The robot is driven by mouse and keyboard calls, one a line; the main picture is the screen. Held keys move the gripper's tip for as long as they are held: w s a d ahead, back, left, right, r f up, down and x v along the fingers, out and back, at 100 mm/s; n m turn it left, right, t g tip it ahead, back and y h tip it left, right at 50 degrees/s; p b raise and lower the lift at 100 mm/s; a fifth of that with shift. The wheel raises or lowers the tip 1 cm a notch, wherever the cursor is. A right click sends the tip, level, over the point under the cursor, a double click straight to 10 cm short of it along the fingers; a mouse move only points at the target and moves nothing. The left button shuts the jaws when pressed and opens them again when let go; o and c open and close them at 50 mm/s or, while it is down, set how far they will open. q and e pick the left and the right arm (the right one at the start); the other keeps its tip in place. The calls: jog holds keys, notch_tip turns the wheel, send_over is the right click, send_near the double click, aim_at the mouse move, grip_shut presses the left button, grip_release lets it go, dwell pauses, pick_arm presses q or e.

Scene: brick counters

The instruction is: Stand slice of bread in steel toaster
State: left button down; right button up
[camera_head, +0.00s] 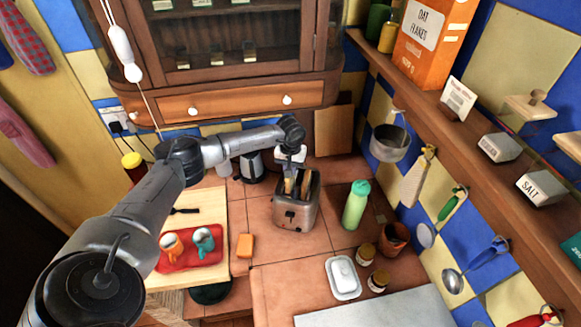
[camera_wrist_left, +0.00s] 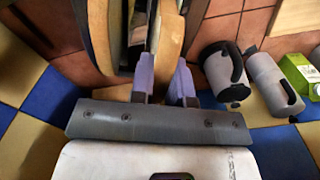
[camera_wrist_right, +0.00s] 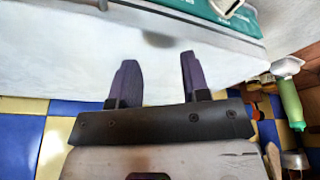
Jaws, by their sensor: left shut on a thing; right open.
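My left gripper (camera_head: 291,168) is over the toaster, pointing down. In the left wrist view its fingers (camera_wrist_left: 165,82) are shut on an upright slice of bread (camera_wrist_left: 171,42). The slice's lower end is hidden, so its depth in the slot is unclear. My right gripper (camera_wrist_right: 153,82) is open and empty, outside the head view.
A green bottle (camera_head: 356,205) stands right of the toaster, with a brown pot (camera_head: 395,238) and two jars nearby. A kettle (camera_head: 252,166) is behind left. A butter dish (camera_head: 343,278) is in front. A board (camera_head: 207,205) carries a red tray (camera_head: 188,257) with two mugs.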

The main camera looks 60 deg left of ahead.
jog(key=shift+f, duration=0.15)
pick_arm(q)
jog(key=c, duration=1)
grip_release()
pick_arm(e)
jog(key=shift+a, duration=0.1)
pick_arm(q)
notch_tip(320, 180, up, 14)
jog(key=shift+f+b, duration=0.15)
jog(key=shift+b, duration=0.7)
pick_arm(e)
jog(key=shift+f, duration=0.85)
